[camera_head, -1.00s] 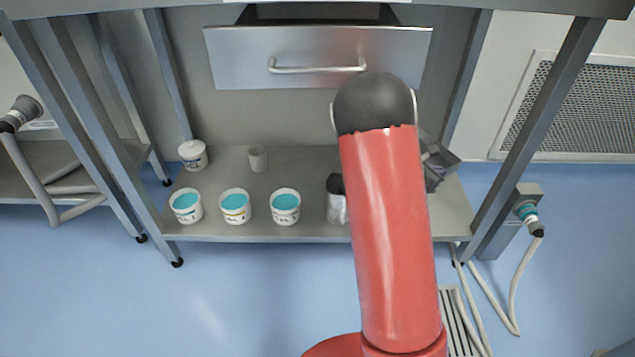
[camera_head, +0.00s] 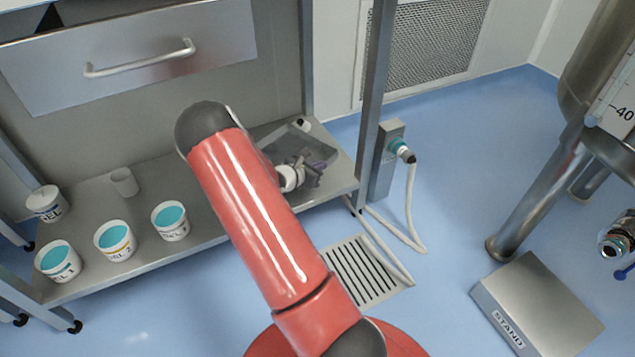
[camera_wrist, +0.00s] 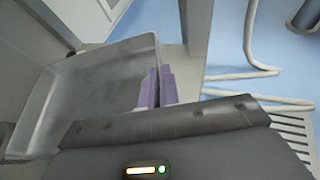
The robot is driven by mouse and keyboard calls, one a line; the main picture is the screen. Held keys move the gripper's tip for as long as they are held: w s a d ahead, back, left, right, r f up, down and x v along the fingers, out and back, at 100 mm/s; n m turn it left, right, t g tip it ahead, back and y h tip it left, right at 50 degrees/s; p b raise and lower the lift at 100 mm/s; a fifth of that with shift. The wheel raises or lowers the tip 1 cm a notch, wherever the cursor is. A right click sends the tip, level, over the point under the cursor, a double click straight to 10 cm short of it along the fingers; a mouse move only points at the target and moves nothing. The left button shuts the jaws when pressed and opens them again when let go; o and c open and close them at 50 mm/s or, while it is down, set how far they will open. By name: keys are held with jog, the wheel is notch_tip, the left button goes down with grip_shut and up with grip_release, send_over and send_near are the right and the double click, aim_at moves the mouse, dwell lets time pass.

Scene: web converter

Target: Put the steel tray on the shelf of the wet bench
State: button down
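The steel tray (camera_head: 318,143) is a shallow grey tray at the right end of a bench's lower shelf (camera_head: 205,235), partly hidden behind my arm. I cannot tell whether it rests on the shelf or is held just above it. In the wrist view the tray (camera_wrist: 85,95) fills the left half. My gripper (camera_head: 312,172) is at the tray's near right side. In the wrist view its purple fingers (camera_wrist: 157,88) are close together, one on each side of the tray's right wall, and look shut on it.
White pots with teal contents (camera_head: 115,240), a lidded pot (camera_head: 46,203) and a beaker (camera_head: 124,182) stand left on the shelf. A drawer (camera_head: 140,55) hangs above. Right are a bench leg (camera_head: 372,95), hose (camera_head: 412,210), floor grate (camera_head: 362,270), steel stand (camera_head: 535,305) and vessel leg (camera_head: 540,190).

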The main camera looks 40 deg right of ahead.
jog(key=shift+f+b, duration=0.45)
jog(key=shift+f, duration=2.45)
jog(key=c, duration=1.6)
grip_release()
jog(key=shift+c, duration=0.2)
